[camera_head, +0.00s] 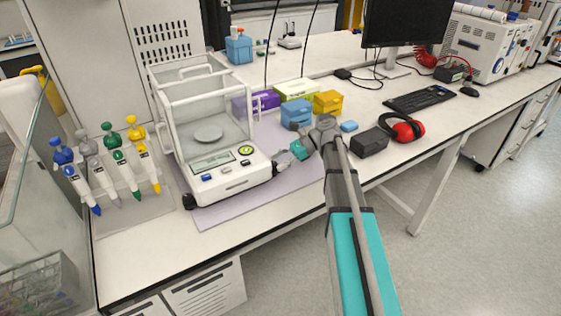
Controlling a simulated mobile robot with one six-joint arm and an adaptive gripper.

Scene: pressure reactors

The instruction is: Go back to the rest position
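My arm reaches up from the bottom edge, with teal and grey links. My gripper (279,163) is small and grey at its end, at the front right corner of the white analytical balance (230,178). It is close to the balance's housing; I cannot tell whether it touches. The fingers are too small to tell whether they are open or shut, and I see nothing held in them. The balance has a clear draft shield and a round weighing pan (208,134), which looks empty.
Several pipettes (116,162) stand on a rack left of the balance. Purple (262,101), green, blue and yellow boxes stand behind my arm. A black box (369,142) and red ear muffs (407,128) lie to the right. Open floor (480,230) shows at the right.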

